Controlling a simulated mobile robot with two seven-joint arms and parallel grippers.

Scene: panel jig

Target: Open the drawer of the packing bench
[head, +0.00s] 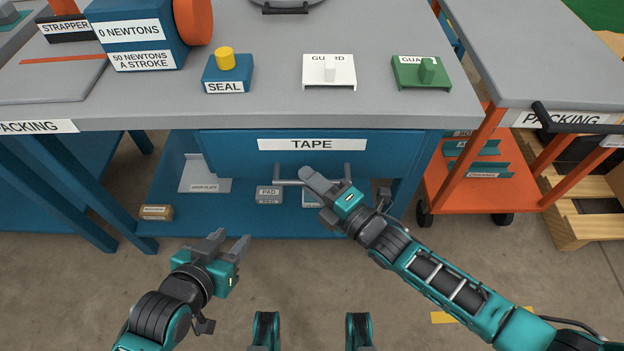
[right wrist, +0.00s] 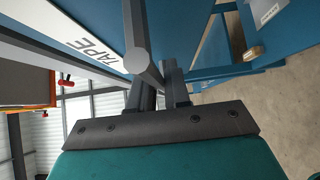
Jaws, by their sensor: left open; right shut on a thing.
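The packing bench (head: 250,115) has a blue drawer (head: 222,150) with a white TAPE label (head: 312,144) under its grey top. A grey bar handle (head: 287,182) runs along the front of the drawer. My right gripper (head: 312,178) is shut on the handle, and its fingers hide part of the bar. In the right wrist view the handle bar (right wrist: 138,45) passes between the fingers, with the TAPE label (right wrist: 88,52) beside it. My left gripper (head: 230,243) is open and empty in front of the bench, left of the handle and apart from it.
On the bench top stand a SEAL button box (head: 228,75), a white guard block (head: 330,72), a green guard block (head: 422,73) and a blue newtons box (head: 140,38). A lower shelf (head: 225,215) holds small parts. An orange cart (head: 440,180) stands right. Floor in front is clear.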

